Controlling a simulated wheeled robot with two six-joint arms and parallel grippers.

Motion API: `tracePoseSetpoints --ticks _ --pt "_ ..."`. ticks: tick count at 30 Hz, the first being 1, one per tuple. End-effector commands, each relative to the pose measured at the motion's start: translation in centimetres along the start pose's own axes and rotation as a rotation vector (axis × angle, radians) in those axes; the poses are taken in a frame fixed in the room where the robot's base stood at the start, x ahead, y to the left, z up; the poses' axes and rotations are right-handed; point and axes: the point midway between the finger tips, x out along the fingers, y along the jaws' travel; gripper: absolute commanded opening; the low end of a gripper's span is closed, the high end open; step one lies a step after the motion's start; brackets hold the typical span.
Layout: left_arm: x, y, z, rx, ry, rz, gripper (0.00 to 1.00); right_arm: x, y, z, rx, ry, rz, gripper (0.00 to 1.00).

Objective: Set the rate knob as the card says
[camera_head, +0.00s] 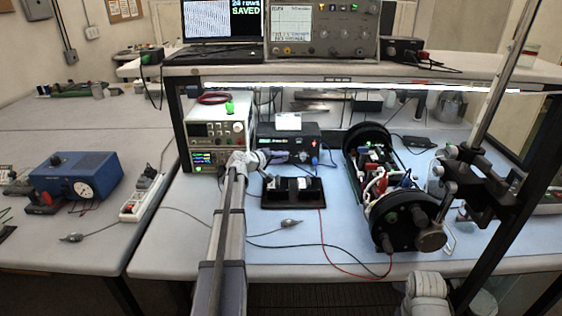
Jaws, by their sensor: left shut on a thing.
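A black instrument box (290,132) with a small green-lit display sits on the blue bench mat. A white card (288,121) stands on its top; its writing is too small to read. My left arm reaches up from the bottom middle, and my left gripper (279,156) is at the lower front panel of this box. It is shut on what appears to be the rate knob, which the fingers mostly hide. The knob's setting cannot be read. My right gripper is not in view.
A black tray (309,196) with white pieces lies just in front of the box. A bench supply (217,137) stands to the left. An open black-ended cylinder (390,234) with wiring lies right, beside a clamp stand (484,190). Cables cross the mat.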

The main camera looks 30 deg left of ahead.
Motion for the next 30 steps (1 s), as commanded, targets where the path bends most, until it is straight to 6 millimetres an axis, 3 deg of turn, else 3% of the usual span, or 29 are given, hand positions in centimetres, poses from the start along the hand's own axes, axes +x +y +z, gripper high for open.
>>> tracePoseSetpoints --ticks 14,15,22,30 --pt "-0.05 -0.07 0.26 -0.006 -0.007 0.005 0.0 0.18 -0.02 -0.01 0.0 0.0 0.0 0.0" --pt "-0.05 -0.06 0.26 -0.006 -0.007 0.005 0.34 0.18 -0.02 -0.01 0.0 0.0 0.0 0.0" --pt "-0.03 -0.03 0.14 -0.007 -0.004 0.006 0.6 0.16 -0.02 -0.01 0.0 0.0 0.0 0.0" --pt "-0.06 -0.01 0.07 -0.008 -0.002 0.007 0.61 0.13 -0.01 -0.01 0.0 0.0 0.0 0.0"
